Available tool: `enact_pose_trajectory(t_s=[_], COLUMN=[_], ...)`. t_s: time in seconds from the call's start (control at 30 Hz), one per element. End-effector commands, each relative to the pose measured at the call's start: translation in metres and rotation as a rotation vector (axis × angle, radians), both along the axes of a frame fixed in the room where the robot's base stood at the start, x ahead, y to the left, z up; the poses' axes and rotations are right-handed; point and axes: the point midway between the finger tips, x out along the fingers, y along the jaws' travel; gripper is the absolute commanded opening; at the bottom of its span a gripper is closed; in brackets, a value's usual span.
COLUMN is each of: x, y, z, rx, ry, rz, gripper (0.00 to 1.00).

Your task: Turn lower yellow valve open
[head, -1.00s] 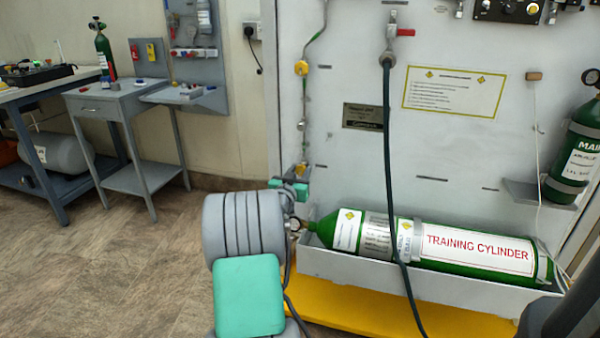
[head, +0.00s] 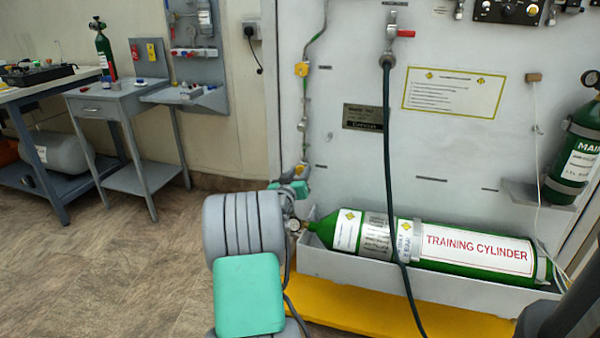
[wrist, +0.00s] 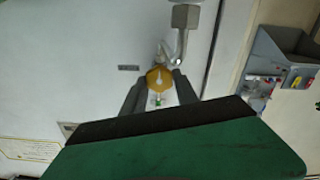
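The lower yellow valve (head: 302,171) sits low on the thin pipe on the pale wall panel, above the left end of the green cylinder. In the wrist view it is a round yellow knob (wrist: 159,79) with a pale pointer mark. My gripper (wrist: 160,82) has one dark finger on each side of the knob, close against its edges, and appears shut on it. The exact contact is too small to see. In the head view my arm hides most of the gripper (head: 297,181). The upper yellow valve (head: 301,69) is higher on the same pipe.
The training cylinder (head: 478,249) lies in a grey trough on a yellow base (head: 350,310). A dark hose (head: 386,150) hangs from a red-handled valve (head: 405,33). A side table (head: 112,92) stands left. The floor at left is clear.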

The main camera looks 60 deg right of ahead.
Motion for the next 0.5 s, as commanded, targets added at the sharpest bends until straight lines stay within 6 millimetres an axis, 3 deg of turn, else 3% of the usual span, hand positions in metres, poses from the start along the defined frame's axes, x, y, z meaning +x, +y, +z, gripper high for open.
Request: enact_pose_trajectory(t_s=[0.27,0.5], x=[-0.0001,-0.0003], y=[-0.0001,0.0011], z=[0.0001,0.0002], rx=[0.000,0.000], ry=[-0.001,-0.001], rz=[0.000,0.000], gripper=[0.57,0.57])
